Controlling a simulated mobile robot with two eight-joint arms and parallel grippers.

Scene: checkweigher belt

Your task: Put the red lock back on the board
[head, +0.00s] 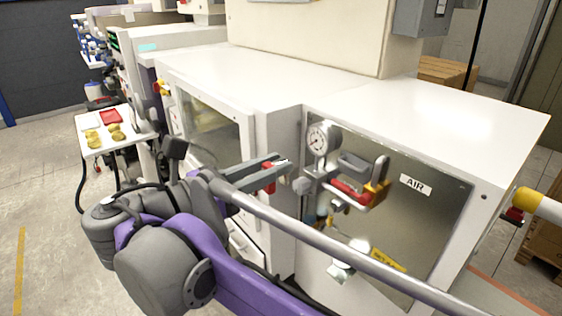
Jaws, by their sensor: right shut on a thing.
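My right gripper (282,167) is in the middle of the head view, in front of the white machine's corner and just left of the air valve fittings. Its jaws are shut on a small red thing (268,180), which looks like the red lock; the fingers hide much of it. It is held off the ground, apart from the gauge and valve as far as I can tell. I cannot make out a lock board in this view. My left gripper is not in view.
A panel marked AIR (415,186) carries a pressure gauge (318,139) and a red-handled valve (350,192). A yellow tag (378,256) hangs below. A small white table (97,150) with a red tray (110,117) stands at left. Floor is clear at lower left.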

